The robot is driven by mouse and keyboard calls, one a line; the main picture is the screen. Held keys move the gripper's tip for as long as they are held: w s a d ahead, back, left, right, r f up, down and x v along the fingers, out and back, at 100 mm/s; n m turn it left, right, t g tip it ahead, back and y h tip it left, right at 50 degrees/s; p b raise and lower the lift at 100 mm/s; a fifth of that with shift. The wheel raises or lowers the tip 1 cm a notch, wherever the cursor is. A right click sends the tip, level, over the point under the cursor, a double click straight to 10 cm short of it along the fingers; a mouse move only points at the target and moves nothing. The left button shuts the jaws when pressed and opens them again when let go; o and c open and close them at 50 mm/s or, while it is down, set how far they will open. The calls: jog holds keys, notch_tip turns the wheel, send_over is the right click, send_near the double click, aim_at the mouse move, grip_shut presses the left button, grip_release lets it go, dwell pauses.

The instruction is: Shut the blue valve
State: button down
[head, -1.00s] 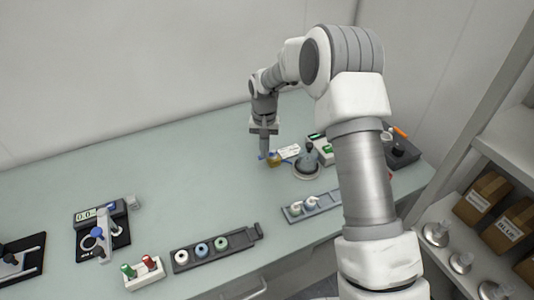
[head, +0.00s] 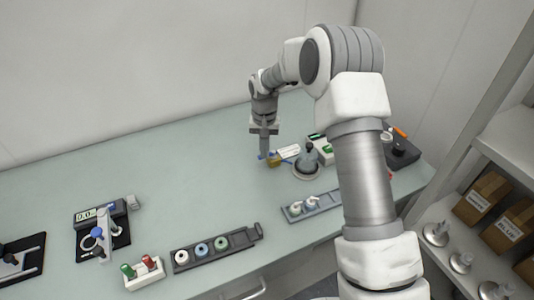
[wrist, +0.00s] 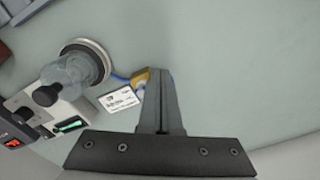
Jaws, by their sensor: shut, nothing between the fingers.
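The valve is a small brass-yellow body (head: 275,161) on the bench, with blue parts on either side of it. In the wrist view the brass body (wrist: 142,77) shows just left of my fingertips, partly hidden by them. A bit of blue shows at the right edge of the fingers, and a blue tube (wrist: 120,77) runs left from the body. How the handle is turned is hidden. My gripper (head: 264,155) points down at the valve with its fingers shut together and empty; it also shows in the wrist view (wrist: 160,72). I cannot tell whether it touches the valve.
A white printed card (wrist: 119,99) lies beside the valve. A grey rack with white parts (head: 312,205) lies nearer the front. The bench (head: 190,160) left of the gripper is clear.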

jog(key=shift+f, duration=0.2)
jog(key=shift+f+b, duration=1.6)
jog(key=shift+f, duration=0.55)
jog(key=shift+w+a, duration=0.15)
jog(key=shift+w+a, duration=0.2)
jog(key=shift+a, duration=0.05)
jog(key=shift+w+a, duration=0.1)
